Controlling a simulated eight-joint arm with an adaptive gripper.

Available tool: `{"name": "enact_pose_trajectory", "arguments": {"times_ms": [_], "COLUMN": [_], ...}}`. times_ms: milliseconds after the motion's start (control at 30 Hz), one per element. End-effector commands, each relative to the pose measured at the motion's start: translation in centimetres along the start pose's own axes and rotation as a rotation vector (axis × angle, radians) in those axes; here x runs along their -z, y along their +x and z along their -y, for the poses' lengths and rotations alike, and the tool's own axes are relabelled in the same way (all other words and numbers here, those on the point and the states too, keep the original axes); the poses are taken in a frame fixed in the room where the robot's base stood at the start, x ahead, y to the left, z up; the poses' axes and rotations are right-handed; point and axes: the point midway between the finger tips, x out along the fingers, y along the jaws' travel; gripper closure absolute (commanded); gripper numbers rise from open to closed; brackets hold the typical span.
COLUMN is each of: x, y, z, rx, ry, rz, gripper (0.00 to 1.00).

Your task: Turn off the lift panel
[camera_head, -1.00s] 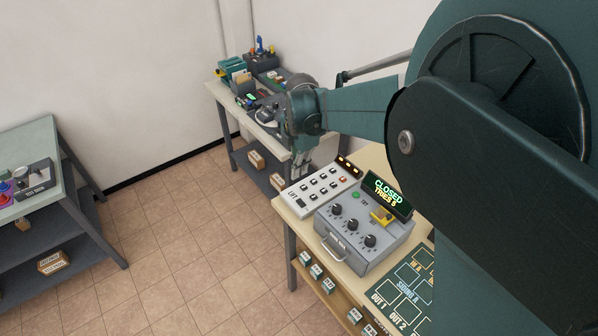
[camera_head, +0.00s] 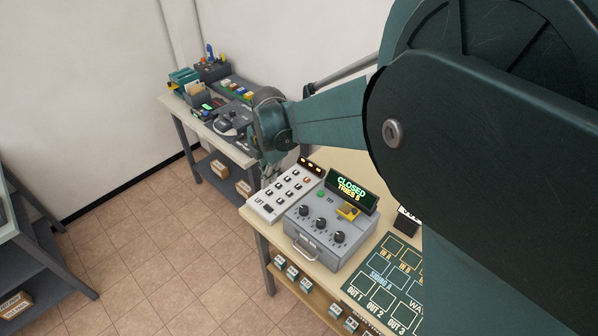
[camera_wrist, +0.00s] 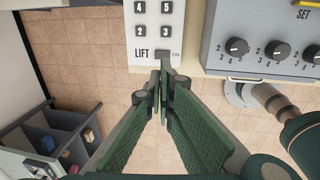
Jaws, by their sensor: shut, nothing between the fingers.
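The lift panel (camera_head: 274,203) is a white slab with rows of dark buttons and lit amber lights at its far end, on the near table. In the head view my gripper (camera_head: 268,174) is small, at the panel's left side and partly unclear.
A grey box (camera_head: 320,238) with several knobs, a front handle and a display reading CLOSED stands right of the panel. Another cluttered table (camera_head: 235,153) stands behind. Floor is open left of the near table.

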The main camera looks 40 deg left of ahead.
Motion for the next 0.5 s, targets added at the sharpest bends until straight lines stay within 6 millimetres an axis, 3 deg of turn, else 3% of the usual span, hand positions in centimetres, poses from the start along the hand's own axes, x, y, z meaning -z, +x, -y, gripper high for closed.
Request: {"name": "enact_pose_trajectory", "arguments": {"times_ms": [267,500], "x": [0.0,0.0], "y": [1.1,3.6], "z": [0.0,0.0], "rx": [0.0,0.0], "ry": [0.0,0.0], "rz": [0.0,0.0], "gripper": [1.0,1.0]}}
